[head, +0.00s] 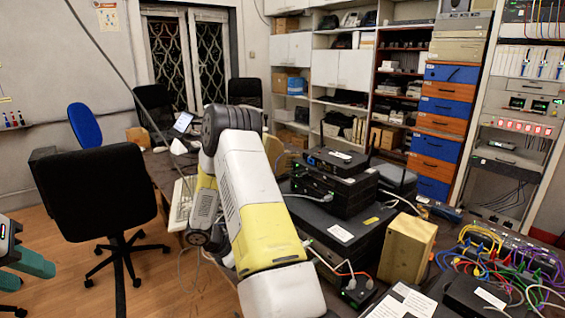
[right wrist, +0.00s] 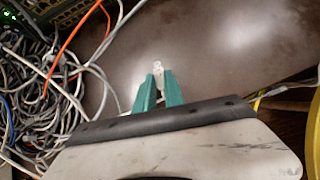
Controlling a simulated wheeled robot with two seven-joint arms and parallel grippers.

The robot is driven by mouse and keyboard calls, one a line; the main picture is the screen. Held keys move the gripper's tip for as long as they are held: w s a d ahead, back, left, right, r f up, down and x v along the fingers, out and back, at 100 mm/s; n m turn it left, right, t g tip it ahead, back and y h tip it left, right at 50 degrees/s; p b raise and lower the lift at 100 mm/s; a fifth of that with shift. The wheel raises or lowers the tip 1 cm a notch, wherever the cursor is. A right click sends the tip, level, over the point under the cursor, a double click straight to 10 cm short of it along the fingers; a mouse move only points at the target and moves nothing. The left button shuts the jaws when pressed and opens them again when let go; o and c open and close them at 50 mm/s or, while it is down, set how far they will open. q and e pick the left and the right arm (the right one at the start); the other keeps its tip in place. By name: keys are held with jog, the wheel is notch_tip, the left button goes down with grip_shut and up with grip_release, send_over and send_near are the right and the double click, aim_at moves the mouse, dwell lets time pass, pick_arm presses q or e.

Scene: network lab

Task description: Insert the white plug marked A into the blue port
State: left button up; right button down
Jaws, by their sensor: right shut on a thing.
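In the right wrist view my right gripper (right wrist: 159,88) is shut on a small whitish, clear plug (right wrist: 158,67), which sticks out beyond the teal fingertips. No mark can be read on it. Below it is a dark, blurred, shiny surface. In the head view my left gripper (head: 37,275) is at the lower left edge, its teal fingers apart with nothing between them, away from the table. The right gripper cannot be made out in the head view. I cannot make out a blue port in either view.
Stacked black devices (head: 335,185), a wooden block (head: 407,249) and a small black box (head: 357,292) with plugged cables crowd the table. Colourful patch cables (head: 480,250) lie at the right. In the right wrist view, tangled grey cables (right wrist: 45,95) fill the left. A black chair (head: 95,190) stands left.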

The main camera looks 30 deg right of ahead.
jog(key=shift+r, duration=2.2)
jog(key=c, duration=2)
grip_release()
grip_shut()
